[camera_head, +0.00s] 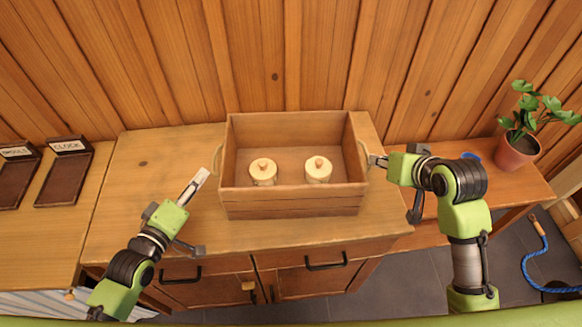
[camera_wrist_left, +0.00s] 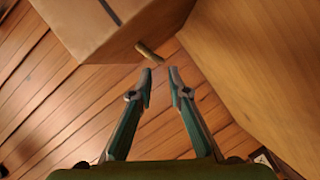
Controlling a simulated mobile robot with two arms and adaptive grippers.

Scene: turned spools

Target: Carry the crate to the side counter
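The wooden crate (camera_head: 292,203) stands upright on the middle wooden cabinet (camera_head: 140,190) in the head view. Two pale round-topped spools (camera_head: 263,170) (camera_head: 318,168) stand inside it. My left gripper (camera_head: 202,177) is open, just left of the crate and apart from its left handle (camera_head: 217,160). In the left wrist view, the two fingers of my left gripper (camera_wrist_left: 160,73) are parted and empty. The handle (camera_wrist_left: 149,50) on the crate (camera_wrist_left: 110,25) lies just beyond their tips. My right gripper (camera_head: 374,160) is at the crate's right handle (camera_head: 362,153); its grip cannot be made out.
A lower surface at the right carries a potted plant (camera_head: 517,148) and a blue item (camera_head: 470,156). A counter (camera_head: 45,240) at the left bears dark labelled trays (camera_head: 65,172). A plank wall stands close behind.

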